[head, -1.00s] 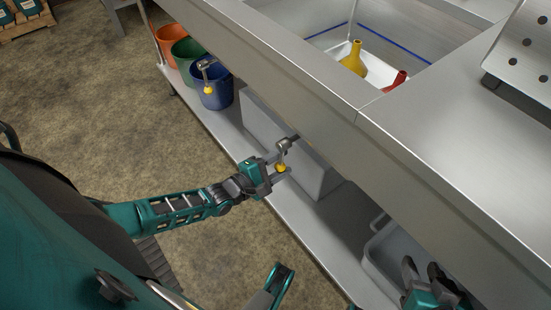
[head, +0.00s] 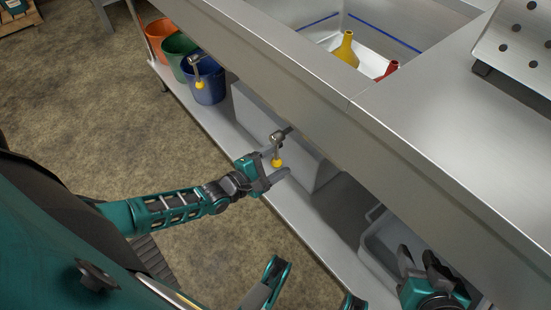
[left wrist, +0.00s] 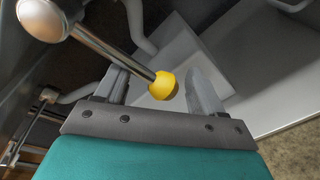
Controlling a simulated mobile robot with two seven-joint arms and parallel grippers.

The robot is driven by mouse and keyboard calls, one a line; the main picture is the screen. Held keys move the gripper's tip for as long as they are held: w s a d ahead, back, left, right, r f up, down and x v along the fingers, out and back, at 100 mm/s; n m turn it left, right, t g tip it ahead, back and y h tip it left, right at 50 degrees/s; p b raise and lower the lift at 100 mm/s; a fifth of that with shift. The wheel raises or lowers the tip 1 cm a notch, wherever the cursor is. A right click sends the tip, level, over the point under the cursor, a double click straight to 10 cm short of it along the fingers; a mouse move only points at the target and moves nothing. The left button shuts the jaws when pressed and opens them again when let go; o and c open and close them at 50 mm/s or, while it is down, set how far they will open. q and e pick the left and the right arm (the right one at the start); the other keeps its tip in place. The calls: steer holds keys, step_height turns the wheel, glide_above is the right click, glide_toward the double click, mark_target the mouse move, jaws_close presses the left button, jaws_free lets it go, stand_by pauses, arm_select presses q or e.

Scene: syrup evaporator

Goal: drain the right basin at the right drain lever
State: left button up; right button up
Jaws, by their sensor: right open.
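The right drain lever (head: 277,147) is a metal rod with a yellow ball knob, hanging below the front edge of the steel evaporator. It also shows in the left wrist view (left wrist: 126,56). My left gripper (head: 275,166) is at this lever. Its fingers are open on either side of the knob, with gaps visible in the left wrist view (left wrist: 160,90). The right basin (head: 372,42) is partly in view at the top, with a yellow and a red bottle in a white tray. My right gripper (head: 425,262) is open and empty at the lower right.
A second lever (head: 198,72) with a yellow knob hangs farther left. Orange (head: 159,36), green (head: 178,48) and blue (head: 207,88) buckets stand on the lower shelf (head: 312,240). A grey box is behind my left gripper. A grey bin (head: 374,240) is near my right gripper.

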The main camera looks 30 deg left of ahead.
arm_select(q)
steer(key=shift+o, duration=0.3)
steer(key=shift+w+d+r, duration=0.1)
steer(key=shift+r, duration=0.05)
steer(key=p+v, duration=0.3)
steer(key=v, duration=1)
arm_select(e)
steer(key=shift+s+d+r, duration=0.1)
steer(key=shift+d+r, duration=0.1)
steer(key=shift+r, duration=0.25)
steer(key=shift+s+d+r, duration=0.1)
steer(key=shift+d+r, duration=0.1)
steer(key=shift+r, duration=0.2)
